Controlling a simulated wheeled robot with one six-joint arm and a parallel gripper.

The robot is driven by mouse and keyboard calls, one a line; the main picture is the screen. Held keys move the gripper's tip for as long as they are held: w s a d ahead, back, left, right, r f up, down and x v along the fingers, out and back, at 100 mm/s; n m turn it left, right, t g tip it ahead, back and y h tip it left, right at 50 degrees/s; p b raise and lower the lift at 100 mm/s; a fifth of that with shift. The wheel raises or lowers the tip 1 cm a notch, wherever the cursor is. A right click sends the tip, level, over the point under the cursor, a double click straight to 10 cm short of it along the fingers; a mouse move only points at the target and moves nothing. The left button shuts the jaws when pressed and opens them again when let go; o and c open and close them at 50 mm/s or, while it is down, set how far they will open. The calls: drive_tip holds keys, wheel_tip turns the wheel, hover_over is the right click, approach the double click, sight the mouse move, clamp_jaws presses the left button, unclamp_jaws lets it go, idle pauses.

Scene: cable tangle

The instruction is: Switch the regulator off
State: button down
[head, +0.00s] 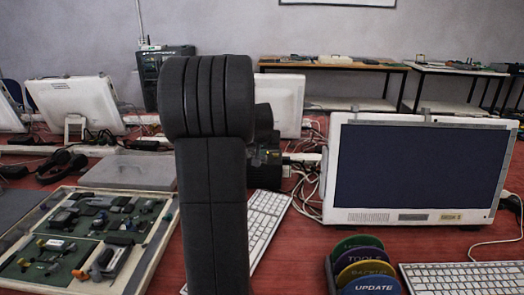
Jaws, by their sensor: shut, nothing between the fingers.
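I cannot make out a regulator or its switch. My own dark arm stands upright in the middle of the head view and hides the table behind it. Dark parts show just right of the arm, with small greenish and yellowish bits by them; I cannot tell what these are. The fingers of my gripper do not show. Pale cables (308,180) lie tangled right of the arm, beside the white monitor (418,170).
A tray of small parts (150,250) is at the front left. A keyboard (268,222) lies behind my arm, another keyboard (465,278) at the front right. Coloured discs (372,285) stand in a holder at the front. Bare red table (300,250) shows between.

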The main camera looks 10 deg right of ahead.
drive_tip(key=shift+w+d+r, duration=0.1)
drive_tip(key=shift+w, duration=0.2)
drive_tip(key=shift+r+p, duration=0.5)
drive_tip(key=shift+r, duration=0.05)
drive_tip(key=r+p, duration=0.3)
drive_tip(key=shift+w+d+r, duration=0.1)
drive_tip(key=shift+w+r, duration=0.15)
drive_tip(key=shift+r, duration=0.15)
drive_tip(key=v, duration=0.9)
drive_tip(key=shift+r+p, duration=0.25)
drive_tip(key=shift+p, duration=0.2)
